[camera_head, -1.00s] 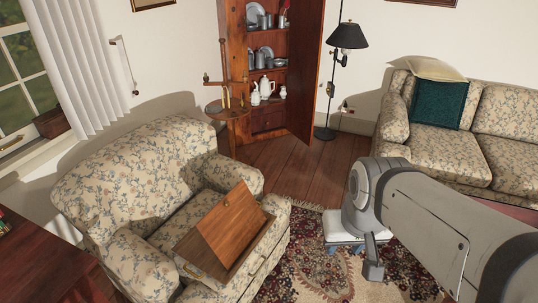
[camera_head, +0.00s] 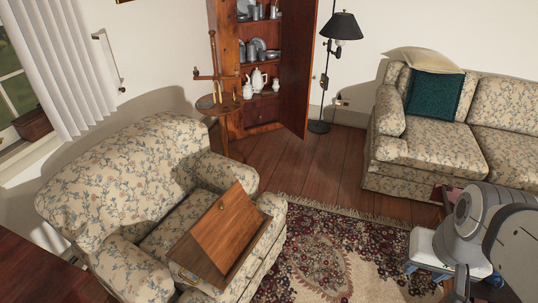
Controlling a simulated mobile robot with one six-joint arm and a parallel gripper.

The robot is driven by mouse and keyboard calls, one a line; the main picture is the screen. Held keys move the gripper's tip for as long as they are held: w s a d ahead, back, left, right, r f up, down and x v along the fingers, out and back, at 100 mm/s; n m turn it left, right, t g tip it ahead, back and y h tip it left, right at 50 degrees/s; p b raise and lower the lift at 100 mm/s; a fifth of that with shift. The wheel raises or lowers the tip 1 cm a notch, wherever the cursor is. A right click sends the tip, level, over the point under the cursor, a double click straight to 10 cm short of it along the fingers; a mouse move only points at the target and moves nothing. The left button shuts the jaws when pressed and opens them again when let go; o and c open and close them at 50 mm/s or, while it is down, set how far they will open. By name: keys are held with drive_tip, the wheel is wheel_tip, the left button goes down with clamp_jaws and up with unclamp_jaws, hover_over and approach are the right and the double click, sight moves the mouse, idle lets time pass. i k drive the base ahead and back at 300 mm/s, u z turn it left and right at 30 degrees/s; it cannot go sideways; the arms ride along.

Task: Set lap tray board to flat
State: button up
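The lap tray (camera_head: 180,262) is a wooden tray lying across the seat and arms of the floral armchair (camera_head: 110,185). Its board (camera_head: 229,229) is raised at a slant, with its upper edge toward the back right. A small brass-coloured handle shows at the tray's left end. My gripper (camera_head: 462,284) hangs at the lower right, far to the right of the tray and apart from it. Only part of it shows, and its fingers cannot be made out clearly.
A patterned rug (camera_head: 335,250) covers the floor right of the armchair. A floral sofa (camera_head: 440,125) stands at the back right, a floor lamp (camera_head: 343,27) beside it. A round side table (camera_head: 218,104) stands behind the armchair, before an open wooden cabinet (camera_head: 296,60).

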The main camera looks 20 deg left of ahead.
sight(225, 231)
drive_tip(key=i, duration=1.25)
drive_tip(key=u, duration=2.45)
